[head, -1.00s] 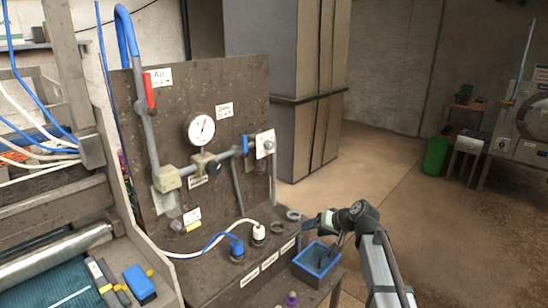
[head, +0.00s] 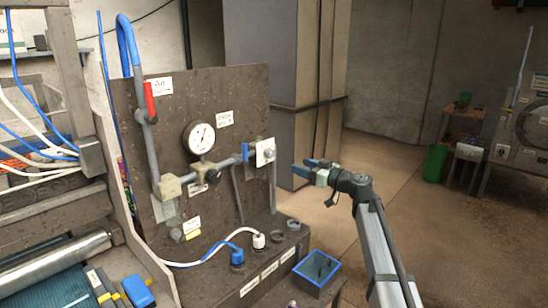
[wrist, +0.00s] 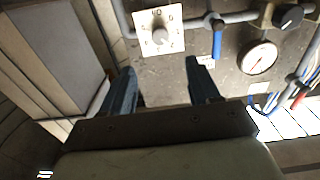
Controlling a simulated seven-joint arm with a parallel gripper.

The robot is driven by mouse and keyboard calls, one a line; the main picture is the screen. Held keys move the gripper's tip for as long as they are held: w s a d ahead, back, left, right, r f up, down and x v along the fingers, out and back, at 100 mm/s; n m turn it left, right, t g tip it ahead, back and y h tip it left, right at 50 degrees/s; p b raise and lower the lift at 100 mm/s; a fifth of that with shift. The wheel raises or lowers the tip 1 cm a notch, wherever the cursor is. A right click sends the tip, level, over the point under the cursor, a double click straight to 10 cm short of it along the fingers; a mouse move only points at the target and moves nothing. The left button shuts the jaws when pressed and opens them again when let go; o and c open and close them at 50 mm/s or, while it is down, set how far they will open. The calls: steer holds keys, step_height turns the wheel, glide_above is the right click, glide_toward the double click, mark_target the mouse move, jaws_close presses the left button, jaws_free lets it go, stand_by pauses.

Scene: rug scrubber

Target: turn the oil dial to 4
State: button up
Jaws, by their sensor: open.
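The dial, a grey round knob on a square white plate with marks, shows in the wrist view (wrist: 160,37) at the top, upside down. Its marks are too small to read surely. In the head view it sits at the right edge of the upright brown panel (head: 266,152). I take it for the oil dial. My gripper (head: 300,167) is open and empty, right of the dial and apart from it. In the wrist view its two blue fingers (wrist: 162,68) stand apart, below the dial plate in the picture.
A blue-handled valve (wrist: 217,40) is close beside the dial. A pressure gauge (head: 199,137), a red lever (head: 150,100) and pipes are on the panel. Below stand a blue-rimmed bin (head: 316,270) and plugs with hoses (head: 237,254).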

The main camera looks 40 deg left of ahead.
mark_target(272, 155)
steer(key=a, duration=1.3)
steer(key=shift+a, duration=0.4)
steer(key=c, duration=1)
steer(key=shift+c, duration=0.2)
